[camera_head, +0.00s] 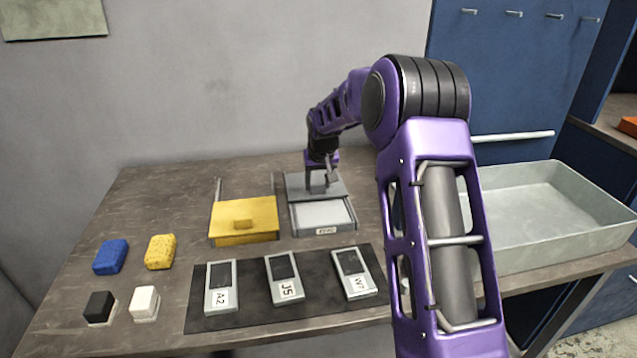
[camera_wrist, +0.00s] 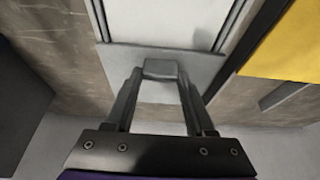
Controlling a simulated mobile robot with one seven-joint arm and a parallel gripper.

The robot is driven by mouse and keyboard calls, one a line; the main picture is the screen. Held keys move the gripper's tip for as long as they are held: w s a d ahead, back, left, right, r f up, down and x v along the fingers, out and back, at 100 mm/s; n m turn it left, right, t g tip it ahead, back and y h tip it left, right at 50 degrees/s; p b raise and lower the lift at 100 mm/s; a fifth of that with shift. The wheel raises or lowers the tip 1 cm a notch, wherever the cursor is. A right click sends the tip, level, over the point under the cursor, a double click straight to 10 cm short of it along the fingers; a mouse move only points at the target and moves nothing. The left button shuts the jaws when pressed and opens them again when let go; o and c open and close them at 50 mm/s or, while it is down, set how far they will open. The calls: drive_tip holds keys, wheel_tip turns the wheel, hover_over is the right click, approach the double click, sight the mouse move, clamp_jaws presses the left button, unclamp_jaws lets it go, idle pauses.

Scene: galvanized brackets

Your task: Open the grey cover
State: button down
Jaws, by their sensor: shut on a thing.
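The grey cover (camera_head: 296,187) is a flat sliding panel on a shallow grey box (camera_head: 322,216) toward the back of the table. It sits at the box's far end, and the pale inside shows in front of it. My gripper (camera_head: 319,187) is above the cover with its fingers pointing down. In the wrist view my gripper (camera_wrist: 160,82) is shut on the small raised handle (camera_wrist: 160,69) of the grey cover (camera_wrist: 115,58). The fingers hide part of the cover in both views.
A box with a yellow cover (camera_head: 245,213) stands to the left. Several devices, such as the one labelled J5 (camera_head: 284,278), lie on a dark mat (camera_head: 240,319) in front. Blue (camera_head: 111,256) and yellow sponges (camera_head: 160,251) lie left. A grey tray (camera_head: 520,245) is at right.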

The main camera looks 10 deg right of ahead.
drive_tip(key=shift+c, duration=1.2)
unclamp_jaws()
drive_tip(key=shift+r, duration=0.1)
drive_tip(key=p+v, duration=0.1)
drive_tip(key=v, duration=1.6)
drive_tip(key=shift+s, duration=0.15)
drive_tip(key=shift+a+r, duration=0.1)
